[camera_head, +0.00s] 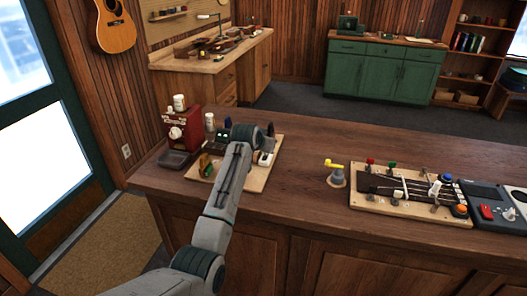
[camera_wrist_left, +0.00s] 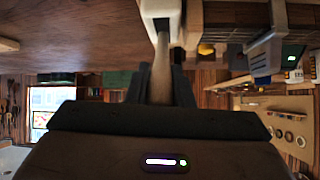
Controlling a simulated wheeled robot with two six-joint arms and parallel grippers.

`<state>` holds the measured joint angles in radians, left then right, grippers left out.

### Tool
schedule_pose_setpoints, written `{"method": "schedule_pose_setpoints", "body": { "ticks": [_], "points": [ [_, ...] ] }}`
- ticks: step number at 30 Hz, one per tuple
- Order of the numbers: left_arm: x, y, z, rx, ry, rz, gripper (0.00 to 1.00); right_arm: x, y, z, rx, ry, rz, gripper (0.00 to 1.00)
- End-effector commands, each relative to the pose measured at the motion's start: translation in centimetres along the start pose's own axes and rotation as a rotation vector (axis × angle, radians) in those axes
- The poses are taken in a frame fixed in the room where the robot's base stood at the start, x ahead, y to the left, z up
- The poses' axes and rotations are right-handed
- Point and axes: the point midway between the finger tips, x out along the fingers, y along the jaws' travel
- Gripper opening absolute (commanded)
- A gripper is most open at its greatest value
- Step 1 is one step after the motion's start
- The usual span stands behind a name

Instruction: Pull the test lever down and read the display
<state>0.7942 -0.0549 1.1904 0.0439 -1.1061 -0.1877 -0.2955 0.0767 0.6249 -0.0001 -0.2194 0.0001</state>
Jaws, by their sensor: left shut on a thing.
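My left gripper (camera_head: 262,138) is over the right part of a light wooden board (camera_head: 256,183) on the counter, in the head view. In the left wrist view the gripper (camera_wrist_left: 160,82) is shut on a slim tan lever (camera_wrist_left: 161,62). The lever runs into a white block (camera_wrist_left: 162,12). That white block (camera_head: 265,158) also shows at the board's right side in the head view. A dark box with small green lights, seemingly the display (camera_head: 221,138), stands behind my arm and is partly hidden. In the wrist view a small green readout (camera_wrist_left: 291,57) is too small to read. My right gripper is in neither view.
A red machine (camera_head: 184,130) stands left of the board, with a dark tray (camera_head: 173,160) before it. A grey stand with a yellow top (camera_head: 337,178) and a fretboard jig (camera_head: 410,194) are to the right. Bare counter lies between board and stand.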

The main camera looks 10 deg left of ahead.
Motion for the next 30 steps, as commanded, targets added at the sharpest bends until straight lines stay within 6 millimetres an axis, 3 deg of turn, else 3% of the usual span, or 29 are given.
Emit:
{"method": "schedule_pose_setpoints", "body": {
  "ticks": [12,28,29,30],
  "points": [
    [-0.5,0.1,0.7,0.012,0.190,-0.027,0.00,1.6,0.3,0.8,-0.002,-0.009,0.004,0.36],
    [-0.6,0.1,0.8,0.014,0.210,-0.030,0.00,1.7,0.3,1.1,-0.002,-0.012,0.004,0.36],
    [-0.6,0.2,0.8,0.014,0.210,-0.030,0.22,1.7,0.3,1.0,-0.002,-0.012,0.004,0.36],
    [-0.6,0.2,0.8,0.014,0.209,-0.030,0.30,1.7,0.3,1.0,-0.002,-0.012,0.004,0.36]
  ]
}}
